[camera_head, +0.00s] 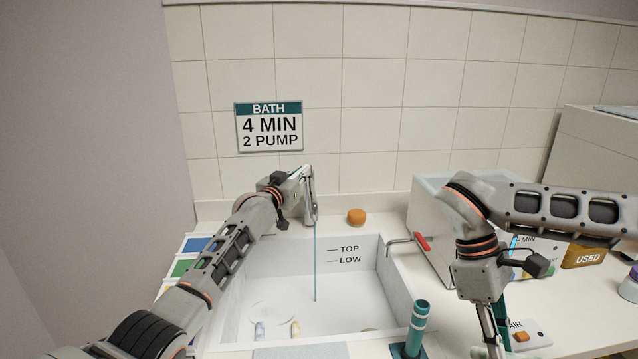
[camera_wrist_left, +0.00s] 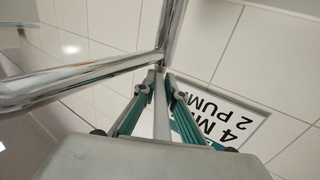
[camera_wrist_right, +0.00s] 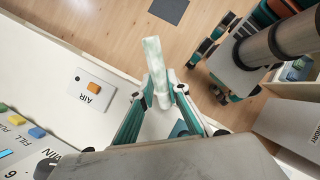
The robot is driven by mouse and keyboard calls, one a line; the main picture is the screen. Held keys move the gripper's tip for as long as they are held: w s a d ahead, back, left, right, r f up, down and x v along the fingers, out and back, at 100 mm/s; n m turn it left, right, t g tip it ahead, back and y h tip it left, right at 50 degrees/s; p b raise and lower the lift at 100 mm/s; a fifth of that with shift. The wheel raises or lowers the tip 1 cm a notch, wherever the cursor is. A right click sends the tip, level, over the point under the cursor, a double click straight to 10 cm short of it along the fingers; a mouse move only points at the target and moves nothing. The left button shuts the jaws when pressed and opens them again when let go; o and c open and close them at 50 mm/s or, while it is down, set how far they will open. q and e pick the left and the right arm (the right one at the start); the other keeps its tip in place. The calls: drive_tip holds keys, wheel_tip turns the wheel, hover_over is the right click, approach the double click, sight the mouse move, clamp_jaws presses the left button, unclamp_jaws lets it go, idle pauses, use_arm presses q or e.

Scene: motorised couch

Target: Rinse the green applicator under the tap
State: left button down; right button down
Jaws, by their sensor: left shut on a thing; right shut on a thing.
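The chrome tap (camera_head: 310,205) stands at the back of the white sink (camera_head: 385,275), and a thin stream of water falls from it into the basin. My left gripper (camera_head: 304,180) is shut on the tap's thin chrome lever (camera_wrist_left: 161,105). My right gripper (camera_wrist_right: 160,100) is shut on a pale greenish-white stick, which looks like the green applicator (camera_wrist_right: 153,62). It is held right of the sink, away from the water, and is hidden in the head view. A bluish applicator (camera_head: 259,330) and a yellowish one (camera_head: 295,328) lie in the sink.
A teal post (camera_head: 416,325) stands at the sink's front right corner. A red-handled bent pipe (camera_head: 420,241) sticks out of the white box near the right rim. An orange knob (camera_head: 356,216) sits behind the sink. The AIR panel (camera_wrist_right: 93,88) lies on the right counter.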

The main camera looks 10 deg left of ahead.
use_arm(q)
drive_tip(key=shift+a+r, duration=0.1)
drive_tip(key=shift+r, duration=0.05)
drive_tip(key=c, duration=2.1)
unclamp_jaws()
drive_tip(key=shift+s, duration=0.15)
drive_tip(key=shift+s, duration=0.2)
drive_tip(key=shift+v, duration=5.65)
